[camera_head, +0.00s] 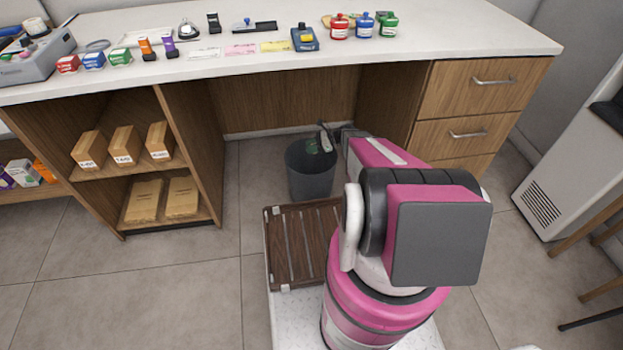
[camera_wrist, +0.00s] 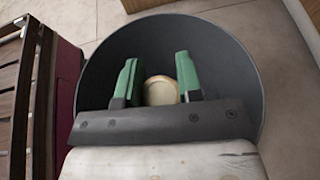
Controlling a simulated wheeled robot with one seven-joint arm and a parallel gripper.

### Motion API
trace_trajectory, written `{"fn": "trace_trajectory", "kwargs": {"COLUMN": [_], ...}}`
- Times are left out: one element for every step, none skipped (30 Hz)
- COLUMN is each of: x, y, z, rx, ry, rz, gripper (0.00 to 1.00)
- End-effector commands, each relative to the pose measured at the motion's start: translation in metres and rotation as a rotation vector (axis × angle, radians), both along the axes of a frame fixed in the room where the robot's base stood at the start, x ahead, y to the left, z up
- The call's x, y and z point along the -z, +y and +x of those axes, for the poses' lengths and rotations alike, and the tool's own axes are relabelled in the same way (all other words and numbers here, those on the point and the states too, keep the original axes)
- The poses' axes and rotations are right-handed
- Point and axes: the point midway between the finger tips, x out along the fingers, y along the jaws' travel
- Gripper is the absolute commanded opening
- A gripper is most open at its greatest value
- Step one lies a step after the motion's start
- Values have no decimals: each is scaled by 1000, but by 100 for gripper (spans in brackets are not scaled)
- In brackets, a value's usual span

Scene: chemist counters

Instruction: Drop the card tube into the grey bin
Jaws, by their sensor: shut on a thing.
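The card tube (camera_wrist: 160,91) shows in the wrist view as a round cream end with a tan rim, seen end-on between the two green fingers. My gripper (camera_wrist: 159,82) is shut on it. The grey bin (camera_head: 310,184) stands on the floor under the counter. In the wrist view the bin (camera_wrist: 232,62) surrounds the fingers and tube on the far side and both sides. In the head view my gripper (camera_head: 317,145) is at the bin's mouth, pointing down. The tube cannot be made out clearly there, and the bin's bottom is mostly hidden.
The white counter (camera_head: 390,58) with small goods spans above the bin. Wooden drawers (camera_head: 465,133) stand to its right, and shelves with boxes (camera_head: 122,146) to its left. A dark slatted wooden tray (camera_head: 283,243) on my base is close in front of the bin.

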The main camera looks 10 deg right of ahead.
Motion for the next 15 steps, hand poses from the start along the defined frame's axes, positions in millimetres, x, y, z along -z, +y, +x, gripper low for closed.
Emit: {"fn": "trace_trajectory", "kwargs": {"x": [7, 10, 14, 17, 19, 21, 23, 24, 25, 26, 26, 26, 26, 26, 26], "y": [0, 0, 0, 0, 0, 0, 0, 0, 0, 0, 0, 0, 0, 0, 0], "z": [1, 1, 1, 1, 1, 1, 1, 1, 0, 0, 0, 0, 0, 0, 0], "rx": [0, 0, 0, 0, 0, 0, 0, 0, 0, 0, 0, 0, 0, 0, 0], "ry": [1, 1, 1, 1, 1, 1, 1, 1, 0, 0, 0, 0, 0, 0, 0], "rz": [0, 0, 0, 0, 0, 0, 0, 0, 0, 0, 0, 0, 0, 0, 0], "gripper": [12, 12, 12, 12, 12, 12, 12, 12, 12, 12, 12, 12, 12, 12, 12]}}
